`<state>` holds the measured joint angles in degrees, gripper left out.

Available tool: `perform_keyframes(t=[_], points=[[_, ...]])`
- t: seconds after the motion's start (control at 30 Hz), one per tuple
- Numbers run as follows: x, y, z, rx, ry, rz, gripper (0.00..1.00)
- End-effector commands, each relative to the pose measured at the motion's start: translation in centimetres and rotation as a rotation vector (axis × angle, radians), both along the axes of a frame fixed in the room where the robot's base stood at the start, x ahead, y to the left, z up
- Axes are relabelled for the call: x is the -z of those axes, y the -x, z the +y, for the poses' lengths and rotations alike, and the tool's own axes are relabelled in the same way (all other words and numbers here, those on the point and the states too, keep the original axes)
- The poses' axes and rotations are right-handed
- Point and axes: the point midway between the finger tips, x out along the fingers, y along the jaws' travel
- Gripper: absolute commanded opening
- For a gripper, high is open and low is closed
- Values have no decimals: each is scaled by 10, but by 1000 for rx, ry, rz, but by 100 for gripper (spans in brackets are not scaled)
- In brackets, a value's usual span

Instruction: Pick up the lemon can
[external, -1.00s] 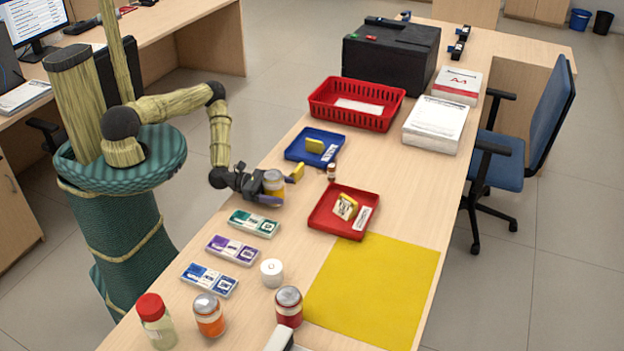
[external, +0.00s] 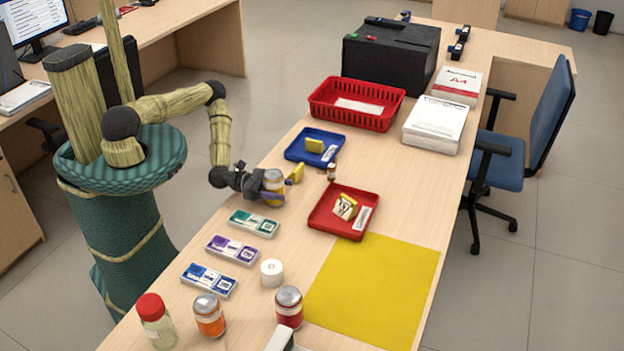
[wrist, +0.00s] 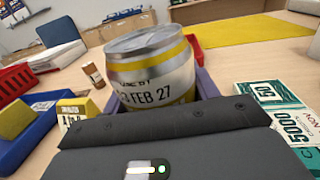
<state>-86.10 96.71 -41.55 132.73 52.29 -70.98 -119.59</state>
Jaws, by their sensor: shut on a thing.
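The lemon can (external: 273,182), silver-topped with a yellow band and a white label, stands upright at the counter's near-left edge. In the wrist view the can (wrist: 152,75) fills the middle, and its label reads a date ending "FEB 27". My gripper (external: 272,194) is shut on the can, with a purple finger on each side of it. The can's lower part is hidden by the gripper in the wrist view, so I cannot tell whether it touches the counter.
A yellow block (external: 297,173) stands just behind the can. A small brown bottle (external: 331,172), a blue tray (external: 296,152) and a red tray (external: 322,222) lie beyond. Green banknote bundles (external: 253,223) are in front. Other jars (external: 208,316) stand near the front; the yellow mat (external: 385,290) is bare.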

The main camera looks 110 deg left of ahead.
Motion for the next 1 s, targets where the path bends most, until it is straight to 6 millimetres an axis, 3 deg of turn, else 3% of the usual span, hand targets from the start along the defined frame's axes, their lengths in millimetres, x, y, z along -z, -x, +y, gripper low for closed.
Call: perform_keyframes(t=[0.53, 1.0], points=[[-89, 0, 0, 1, -2, -4, 25], [-98, 0, 0, 1, -1, -2, 25]])
